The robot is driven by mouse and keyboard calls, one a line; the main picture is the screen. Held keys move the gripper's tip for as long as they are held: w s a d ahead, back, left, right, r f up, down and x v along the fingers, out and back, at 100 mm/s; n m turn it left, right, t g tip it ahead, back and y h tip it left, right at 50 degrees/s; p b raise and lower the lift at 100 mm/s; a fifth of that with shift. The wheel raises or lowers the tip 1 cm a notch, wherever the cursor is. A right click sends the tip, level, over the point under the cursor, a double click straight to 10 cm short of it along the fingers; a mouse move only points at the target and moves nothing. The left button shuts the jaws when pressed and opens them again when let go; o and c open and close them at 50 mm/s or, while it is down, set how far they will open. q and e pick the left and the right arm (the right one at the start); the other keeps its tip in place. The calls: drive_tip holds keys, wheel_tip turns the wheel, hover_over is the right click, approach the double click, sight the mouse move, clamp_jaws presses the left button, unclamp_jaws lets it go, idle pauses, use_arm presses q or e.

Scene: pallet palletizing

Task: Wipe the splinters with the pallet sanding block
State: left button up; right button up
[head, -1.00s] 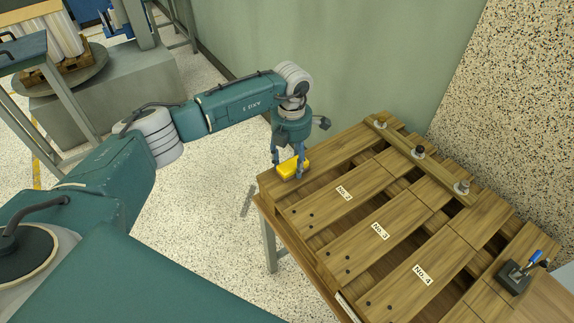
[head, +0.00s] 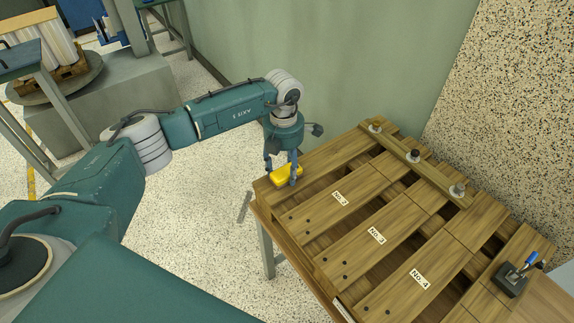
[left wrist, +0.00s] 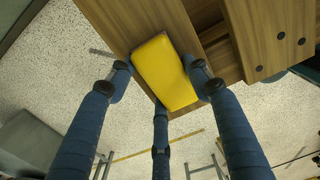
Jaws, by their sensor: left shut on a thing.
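The yellow sanding block (head: 287,175) lies at the near-left end of the pallet's (head: 318,160) outermost board, beside the wall. My left gripper (head: 281,172) points down and is shut on the block from its sides. In the left wrist view the yellow block (left wrist: 163,73) sits between blue fingers, its broad face toward the camera, over the wooden board (left wrist: 115,25). I cannot tell whether its underside touches the wood. No splinters can be made out; the block and fingers hide part of the board end. My right gripper is not in view.
A cross strip with several round knobs (head: 412,155) runs over the far board ends. A dark block with a blue-handled tool (head: 511,278) stands on the right of the pallet. The green wall (head: 350,70) rises behind. Gaps lie between the boards.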

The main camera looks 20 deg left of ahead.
sight(273, 174)
use_arm(q)
drive_tip(key=shift+s+a+f+p, duration=0.1)
drive_tip(key=shift+s+a+p, duration=0.35)
drive_tip(key=shift+s, duration=0.35)
drive_tip(key=shift+s+a+p, duration=0.35)
drive_tip(key=shift+s+a, duration=0.1)
drive_tip(key=shift+s, duration=0.35)
drive_tip(key=shift+s+a+f, duration=0.1)
drive_tip(key=shift+s+a, duration=0.25)
drive_tip(key=shift+s, duration=0.3)
drive_tip(key=shift+w+r+p, duration=0.15)
drive_tip(key=shift+r+p, duration=0.5)
wheel_tip(273, 174, up, 6)
drive_tip(key=p, duration=0.3)
drive_tip(key=shift+d, duration=0.1)
